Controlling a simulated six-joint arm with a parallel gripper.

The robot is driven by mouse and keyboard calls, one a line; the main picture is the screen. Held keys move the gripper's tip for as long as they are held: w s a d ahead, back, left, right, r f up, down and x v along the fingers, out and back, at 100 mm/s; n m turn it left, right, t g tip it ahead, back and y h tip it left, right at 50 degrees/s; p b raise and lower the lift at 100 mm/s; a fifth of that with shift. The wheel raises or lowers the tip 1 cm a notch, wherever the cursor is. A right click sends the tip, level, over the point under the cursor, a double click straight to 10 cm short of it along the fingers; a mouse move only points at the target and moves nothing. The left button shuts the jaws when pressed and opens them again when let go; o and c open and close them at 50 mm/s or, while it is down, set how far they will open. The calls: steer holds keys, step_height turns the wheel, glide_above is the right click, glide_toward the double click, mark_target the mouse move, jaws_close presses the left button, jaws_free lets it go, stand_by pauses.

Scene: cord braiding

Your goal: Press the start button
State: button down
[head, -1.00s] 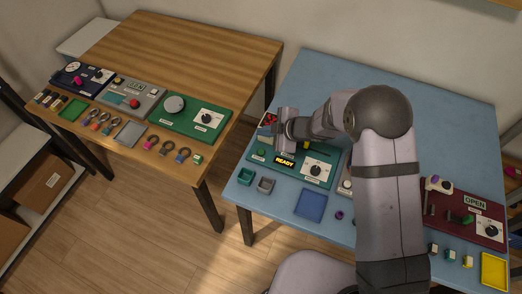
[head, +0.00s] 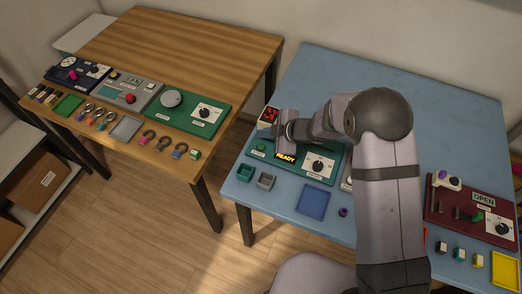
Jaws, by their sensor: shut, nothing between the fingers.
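A teal panel (head: 327,152) on the blue table carries a lit READY display (head: 286,156), a dial (head: 318,167) and a green button (head: 261,147) at its left end. The button's label is too small to read. My gripper (head: 266,133) is shut and empty, above the panel's left end and just behind the green button in the picture. I cannot tell its height over the panel. My arm hides part of the table and the middle panels.
A red and black device (head: 269,116) sits at the panel's back left, close to my gripper. A maroon panel (head: 460,212) is at right. A wooden table (head: 205,55) stands at left.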

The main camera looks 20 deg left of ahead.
steer(key=shift+f+b, duration=1.4)
steer(key=shift+f, duration=0.7)
steer(key=shift+f, duration=0.25)
stand_by(0.3)
steer(key=shift+f, duration=0.2)
steer(key=shift+f+b, duration=0.4)
steer(key=shift+b, duration=0.05)
stand_by(1.0)
steer(key=shift+r, duration=0.1)
steer(key=shift+r+p, duration=0.75)
steer(key=shift+p, duration=0.15)
steer(key=shift+r, duration=0.1)
step_height(320, 180, up, 5)
steer(key=p, duration=0.5)
stand_by(0.4)
